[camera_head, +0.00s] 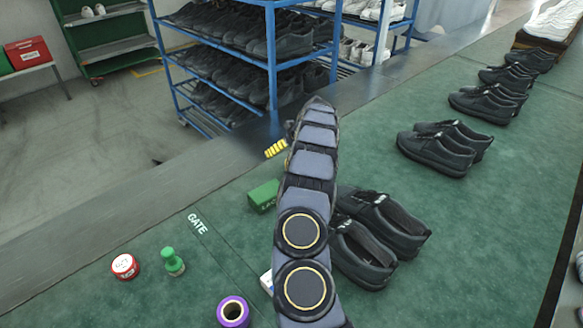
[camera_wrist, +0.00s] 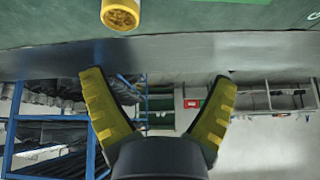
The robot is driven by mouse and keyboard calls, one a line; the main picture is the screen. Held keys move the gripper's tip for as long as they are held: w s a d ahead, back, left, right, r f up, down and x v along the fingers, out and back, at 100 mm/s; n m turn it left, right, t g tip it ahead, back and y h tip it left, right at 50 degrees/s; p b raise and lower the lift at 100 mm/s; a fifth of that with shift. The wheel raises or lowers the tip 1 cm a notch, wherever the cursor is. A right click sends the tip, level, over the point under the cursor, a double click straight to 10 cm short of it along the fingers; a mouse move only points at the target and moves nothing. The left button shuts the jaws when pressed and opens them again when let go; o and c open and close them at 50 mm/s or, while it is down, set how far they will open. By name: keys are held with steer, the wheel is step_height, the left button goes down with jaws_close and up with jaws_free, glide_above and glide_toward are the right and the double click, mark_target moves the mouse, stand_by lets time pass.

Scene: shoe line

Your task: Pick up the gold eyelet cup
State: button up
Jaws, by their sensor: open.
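The gold eyelet cup (camera_wrist: 121,14) is at the top of the wrist view, partly cut off by the frame edge. It is a short yellow-gold cylinder on the green surface close to the grey border strip. I cannot make it out in the head view, where my arm covers the middle. My gripper (camera_wrist: 158,76) is open and empty, its two yellow ribbed fingers spread wide. The cup is apart from the fingers, beyond the tip of the left one in the picture. In the head view only one yellow finger (camera_head: 276,149) shows beside my arm.
On the green bench (camera_head: 500,200) are a green box (camera_head: 263,195), a red tin (camera_head: 124,267), a green bottle (camera_head: 172,263), a purple roll (camera_head: 233,312) and several black shoes (camera_head: 437,148). A blue shoe rack (camera_head: 272,60) stands behind. The bench is clear around the GATE marking.

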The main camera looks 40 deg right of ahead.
steer(key=shift+h, duration=0.5)
steer(key=shift+w+d+f, duration=0.1)
steer(key=shift+d+f, duration=0.75)
steer(key=shift+f, duration=0.3)
steer(key=shift+w+d+f, duration=0.15)
steer(key=shift+d+f, duration=0.7)
steer(key=shift+f, duration=0.35)
steer(key=shift+w+d+f, duration=0.1)
steer(key=shift+d+f, duration=0.75)
steer(key=shift+f, duration=0.3)
steer(key=shift+w+d+f, duration=0.1)
steer(key=shift+d+f, duration=0.05)
steer(key=shift+w+d+f, duration=0.1)
steer(key=shift+w+f, duration=0.1)
steer(key=shift+f, duration=0.35)
steer(key=shift+w+f, duration=0.15)
steer(key=shift+w, duration=0.15)
steer(key=shift+a, duration=0.25)
steer(key=c, duration=1.3)
